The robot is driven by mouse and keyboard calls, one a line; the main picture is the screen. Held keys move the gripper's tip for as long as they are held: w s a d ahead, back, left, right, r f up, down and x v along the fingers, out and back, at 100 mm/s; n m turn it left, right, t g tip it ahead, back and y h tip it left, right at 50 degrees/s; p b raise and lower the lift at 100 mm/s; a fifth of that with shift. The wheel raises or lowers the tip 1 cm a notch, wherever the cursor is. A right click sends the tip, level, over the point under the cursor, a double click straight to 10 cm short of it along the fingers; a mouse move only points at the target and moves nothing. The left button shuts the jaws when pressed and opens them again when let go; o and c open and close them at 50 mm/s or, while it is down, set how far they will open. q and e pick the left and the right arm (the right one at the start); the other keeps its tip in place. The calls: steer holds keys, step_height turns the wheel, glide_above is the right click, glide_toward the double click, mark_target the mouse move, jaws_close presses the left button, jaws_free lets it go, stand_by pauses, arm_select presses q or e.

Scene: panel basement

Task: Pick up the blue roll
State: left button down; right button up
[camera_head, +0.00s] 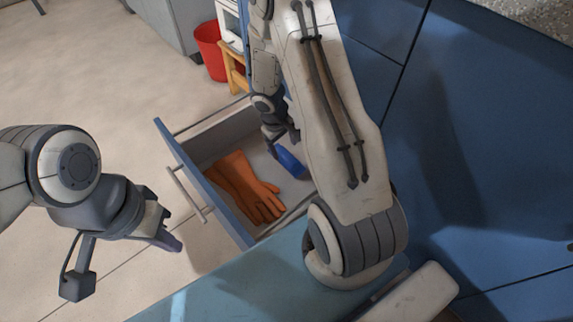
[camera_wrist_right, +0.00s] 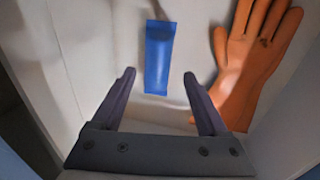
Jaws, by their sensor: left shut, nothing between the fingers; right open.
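The blue roll (camera_head: 290,161) lies in the open drawer, partly hidden by my right arm in the head view. In the right wrist view the blue roll (camera_wrist_right: 159,58) lies on the drawer floor, ahead of the fingertips and roughly centred between them. My right gripper (camera_head: 281,138) is above the drawer by the roll; in the wrist view it (camera_wrist_right: 160,76) is open with nothing between its fingers. My left gripper (camera_head: 174,240) is shut and empty, outside the drawer, left of its front.
Orange gloves (camera_head: 243,187) lie in the drawer beside the roll, close to the right finger in the wrist view. The drawer's blue front (camera_head: 203,186) and walls bound the space. A red bucket (camera_head: 211,50) and a wooden stool (camera_head: 233,70) stand behind.

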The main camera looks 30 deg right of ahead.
mark_target(288, 158)
steer(key=f+b, duration=0.2)
steer(key=f, duration=0.1)
steer(key=d+f+b, duration=0.1)
steer(key=f+b, duration=0.1)
steer(key=f, duration=0.1)
steer(key=d+f+b, duration=0.1)
steer(key=f+b, duration=0.1)
steer(key=f, duration=0.1)
steer(key=shift+w+f, duration=0.25)
steer(key=shift+w, duration=0.05)
